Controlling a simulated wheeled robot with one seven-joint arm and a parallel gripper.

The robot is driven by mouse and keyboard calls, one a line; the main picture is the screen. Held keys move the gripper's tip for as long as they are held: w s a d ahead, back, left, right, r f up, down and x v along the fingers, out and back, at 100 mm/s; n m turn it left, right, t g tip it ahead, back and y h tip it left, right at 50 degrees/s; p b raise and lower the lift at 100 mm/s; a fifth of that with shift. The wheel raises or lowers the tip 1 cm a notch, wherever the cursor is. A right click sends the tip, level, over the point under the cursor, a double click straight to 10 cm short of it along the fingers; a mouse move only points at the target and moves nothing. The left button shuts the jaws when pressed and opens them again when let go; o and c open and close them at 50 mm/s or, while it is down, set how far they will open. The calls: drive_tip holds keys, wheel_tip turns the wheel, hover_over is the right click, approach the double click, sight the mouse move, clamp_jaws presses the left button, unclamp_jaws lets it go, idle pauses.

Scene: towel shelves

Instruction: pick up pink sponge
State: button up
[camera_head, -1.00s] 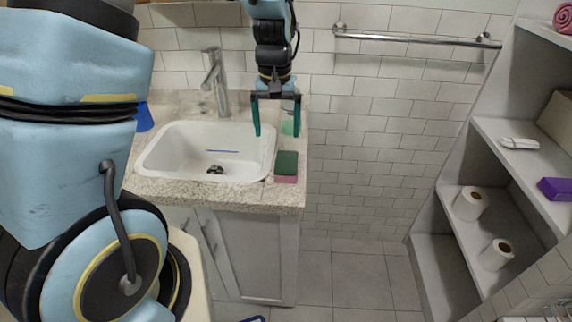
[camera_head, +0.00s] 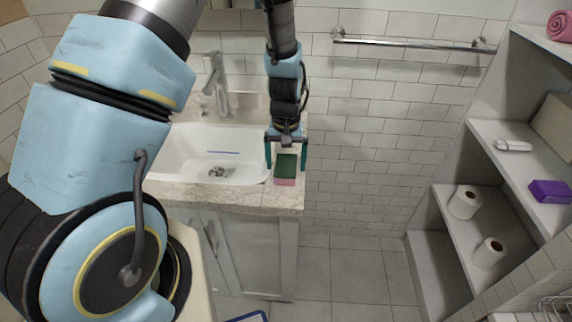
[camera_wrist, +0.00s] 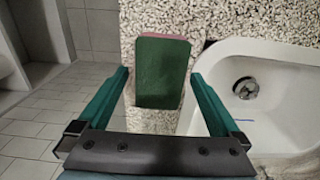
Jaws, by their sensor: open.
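The pink sponge (camera_head: 285,181) has a dark green top layer and lies on the speckled counter at the right of the sink. In the wrist view its green face (camera_wrist: 162,72) fills the middle, and a thin pink edge shows along its far side. My gripper (camera_head: 286,166) is open above the sponge, with one teal finger on each side of it in the head view. In the wrist view my gripper (camera_wrist: 160,92) has its fingers apart, with the sponge between and beyond them. I cannot tell whether the fingers are below the sponge's top.
The white sink (camera_head: 190,165) is close on the left, with a faucet (camera_head: 216,80) behind it. The speckled counter (camera_head: 235,196) ends just right of the sponge. Shelves (camera_head: 500,165) with toilet rolls (camera_head: 464,202) and a purple box (camera_head: 550,191) stand at the right.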

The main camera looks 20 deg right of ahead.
sight(286, 164)
drive_tip(key=shift+f, duration=0.7)
drive_tip(key=c, duration=1.2)
drive_tip(key=shift+r, duration=0.1)
drive_tip(key=shift+c, duration=0.2)
wheel_tip(286, 164, up, 10)
drive_tip(key=b, duration=0.3)
